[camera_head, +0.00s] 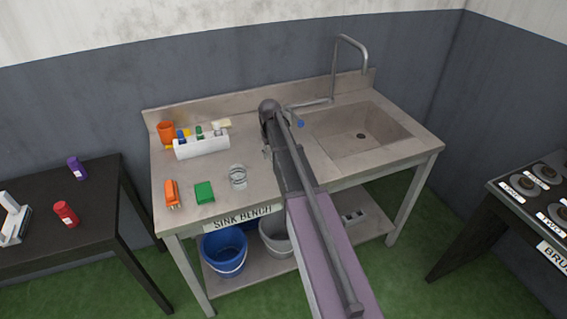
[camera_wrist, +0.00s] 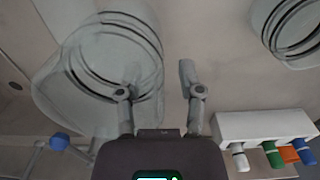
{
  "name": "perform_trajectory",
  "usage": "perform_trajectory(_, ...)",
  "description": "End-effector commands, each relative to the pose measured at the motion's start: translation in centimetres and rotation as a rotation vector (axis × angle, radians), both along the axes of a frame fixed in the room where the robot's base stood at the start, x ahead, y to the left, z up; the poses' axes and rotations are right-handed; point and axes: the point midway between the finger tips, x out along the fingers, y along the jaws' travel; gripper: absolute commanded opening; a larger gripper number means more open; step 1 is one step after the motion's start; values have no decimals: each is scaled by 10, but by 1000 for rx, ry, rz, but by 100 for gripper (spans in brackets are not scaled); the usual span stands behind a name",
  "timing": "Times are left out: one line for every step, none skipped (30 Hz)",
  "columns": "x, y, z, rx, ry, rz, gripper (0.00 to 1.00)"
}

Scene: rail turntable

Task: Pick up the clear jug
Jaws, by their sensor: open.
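In the wrist view, a large clear round vessel with dark rings, apparently the clear jug (camera_wrist: 88,62), fills the left side. My gripper (camera_wrist: 159,72) is open, with empty space between its fingers. Its left finger overlaps the vessel's right side; the right finger is clear of it. I cannot tell whether the left finger touches it or is inside it. A second clear ringed vessel (camera_wrist: 292,28) is at the top right. In the head view, a clear vessel (camera_head: 238,177) stands near the bench front, left of my arm.
A white rack (camera_head: 202,147) with coloured items stands behind the clear vessel, beside an orange cup (camera_head: 166,132). A green block (camera_head: 204,192) and an orange item (camera_head: 172,193) lie at the front left. The sink (camera_head: 362,135) and faucet (camera_head: 337,65) are right of my arm.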

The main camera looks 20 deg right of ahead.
Motion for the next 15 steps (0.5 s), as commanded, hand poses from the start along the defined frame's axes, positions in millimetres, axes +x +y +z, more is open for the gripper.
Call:
perform_trajectory(0,0,0,0,0,0,49)
perform_trajectory(0,0,0,0,0,0,49)
perform_trajectory(0,0,0,0,0,0,49)
perform_trajectory(0,0,0,0,0,0,49)
perform_trajectory(0,0,0,0,0,0,49)
perform_trajectory(0,0,0,0,0,0,49)
perform_trajectory(0,0,0,0,0,0,49)
perform_trajectory(0,0,0,0,0,0,49)
perform_trajectory(0,0,0,0,0,0,49)
perform_trajectory(0,0,0,0,0,0,49)
perform_trajectory(0,0,0,0,0,0,49)
perform_trajectory(0,0,0,0,0,0,46)
perform_trajectory(0,0,0,0,0,0,37)
perform_trajectory(0,0,0,0,0,0,28)
perform_trajectory(0,0,0,0,0,0,16)
